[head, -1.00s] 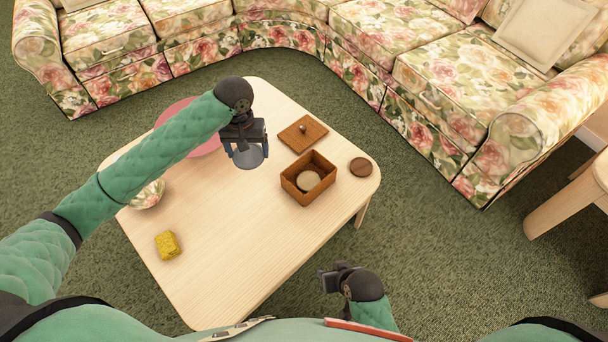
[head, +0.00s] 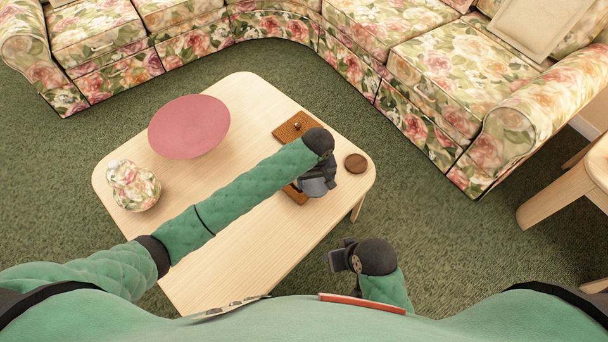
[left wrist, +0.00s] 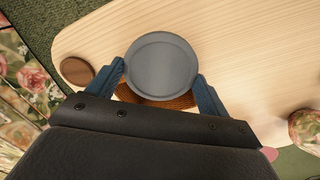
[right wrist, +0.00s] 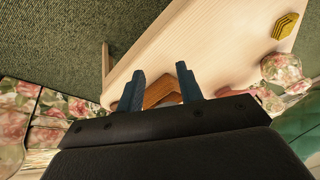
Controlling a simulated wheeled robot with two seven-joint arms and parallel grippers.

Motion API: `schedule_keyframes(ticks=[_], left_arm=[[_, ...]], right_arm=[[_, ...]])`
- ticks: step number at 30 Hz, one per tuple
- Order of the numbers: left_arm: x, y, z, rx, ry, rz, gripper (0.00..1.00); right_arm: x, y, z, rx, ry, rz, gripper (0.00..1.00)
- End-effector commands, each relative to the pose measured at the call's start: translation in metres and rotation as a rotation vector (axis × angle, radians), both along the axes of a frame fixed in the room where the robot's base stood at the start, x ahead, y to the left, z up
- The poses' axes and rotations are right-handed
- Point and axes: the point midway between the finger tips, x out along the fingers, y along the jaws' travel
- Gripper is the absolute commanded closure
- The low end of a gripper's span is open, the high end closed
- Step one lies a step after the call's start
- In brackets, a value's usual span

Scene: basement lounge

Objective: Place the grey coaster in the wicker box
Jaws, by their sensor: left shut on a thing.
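The grey coaster (left wrist: 162,66) is a round disc with a raised rim, held between the fingers of my left gripper (left wrist: 162,80). In the head view the left gripper (head: 316,178) and the coaster (head: 319,188) are over the brown wicker box (head: 295,194), hiding most of it. In the left wrist view part of the box (left wrist: 150,101) shows beneath the coaster; the height between them is unclear. The box also shows in the right wrist view (right wrist: 161,88). My right gripper (right wrist: 160,87) is open and empty, off the table's near right side in the head view (head: 338,259).
The wicker lid (head: 292,127) lies behind the box. A dark brown round coaster (head: 356,163) lies to its right. A pink round plate (head: 190,127) and a floral pot (head: 134,188) stand on the left of the table (head: 250,95). A yellow block (right wrist: 286,25) is near one edge.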

Motion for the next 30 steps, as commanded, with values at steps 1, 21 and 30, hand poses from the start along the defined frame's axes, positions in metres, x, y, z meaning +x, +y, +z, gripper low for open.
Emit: schedule_keyframes(ticks=[1, 21, 30], left_arm=[[0.009, 0.005, -0.004, 0.003, 0.0, 0.003, 0.42], [0.096, 0.036, -0.061, 0.001, 0.0, 0.001, 0.42], [0.096, 0.037, -0.092, 0.003, 0.002, 0.0, 0.42]], right_arm=[[0.0, -0.001, 0.001, -0.001, 0.001, 0.0, 0.64], [-0.003, -0.008, 0.008, -0.018, 0.019, -0.003, 0.64], [-0.003, -0.011, 0.012, -0.026, 0.027, -0.007, 0.64]])
